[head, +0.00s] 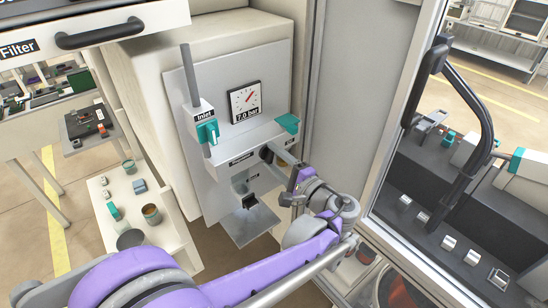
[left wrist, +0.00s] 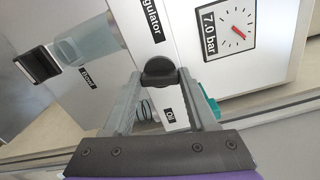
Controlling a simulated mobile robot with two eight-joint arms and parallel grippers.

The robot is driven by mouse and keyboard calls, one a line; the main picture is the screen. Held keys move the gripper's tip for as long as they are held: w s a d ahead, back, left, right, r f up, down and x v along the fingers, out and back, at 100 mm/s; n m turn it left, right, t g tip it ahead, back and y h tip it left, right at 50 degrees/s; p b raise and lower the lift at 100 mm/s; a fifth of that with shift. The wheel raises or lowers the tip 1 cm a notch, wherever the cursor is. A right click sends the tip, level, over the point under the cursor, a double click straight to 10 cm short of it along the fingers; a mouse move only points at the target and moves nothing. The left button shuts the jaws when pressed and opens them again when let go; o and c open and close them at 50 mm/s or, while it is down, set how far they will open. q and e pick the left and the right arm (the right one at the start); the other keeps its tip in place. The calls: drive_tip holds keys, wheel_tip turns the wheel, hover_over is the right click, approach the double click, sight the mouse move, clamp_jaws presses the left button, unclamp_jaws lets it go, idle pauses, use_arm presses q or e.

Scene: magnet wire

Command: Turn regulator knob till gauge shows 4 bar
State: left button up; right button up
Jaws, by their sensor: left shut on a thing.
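The regulator knob is black and ridged; it shows in the head view (head: 266,154) on the front of the grey regulator block and in the left wrist view (left wrist: 158,71). My left gripper (head: 279,158) is shut on the knob, one finger on each side in the left wrist view (left wrist: 160,78). The gauge (head: 245,101) is a square white dial with a red needle, above the block. Its readout says 7.0 bar; the same dial and readout show in the left wrist view (left wrist: 229,38). My right gripper is not in view.
A teal inlet valve handle (head: 208,132) sits left of the gauge and a teal lever (head: 288,123) right of it. A clear bowl with a black drain (head: 250,201) hangs below the block. A door with a black handle (head: 483,130) stands at the right.

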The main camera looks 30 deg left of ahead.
use_arm(q)
drive_tip(key=n, duration=0.3)
drive_tip(key=shift+n+p, duration=0.3)
drive_tip(key=shift+n, duration=0.1)
drive_tip(key=n, duration=0.3)
drive_tip(key=shift+p, duration=0.35)
drive_tip(key=n+p, duration=0.1)
drive_tip(key=n, duration=0.5)
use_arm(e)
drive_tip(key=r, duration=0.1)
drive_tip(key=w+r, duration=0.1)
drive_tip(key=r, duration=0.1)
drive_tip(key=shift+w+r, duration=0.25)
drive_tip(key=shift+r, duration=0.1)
use_arm(q)
drive_tip(key=shift+n, duration=0.4)
drive_tip(key=o, duration=1.4)
drive_tip(key=shift+c, duration=0.2)
drive_tip(key=shift+d, duration=0.1)
drive_tip(key=b+v, duration=0.1)
drive_tip(key=v, duration=0.9)
drive_tip(key=shift+s+d, duration=0.2)
drive_tip(key=shift+d, duration=0.1)
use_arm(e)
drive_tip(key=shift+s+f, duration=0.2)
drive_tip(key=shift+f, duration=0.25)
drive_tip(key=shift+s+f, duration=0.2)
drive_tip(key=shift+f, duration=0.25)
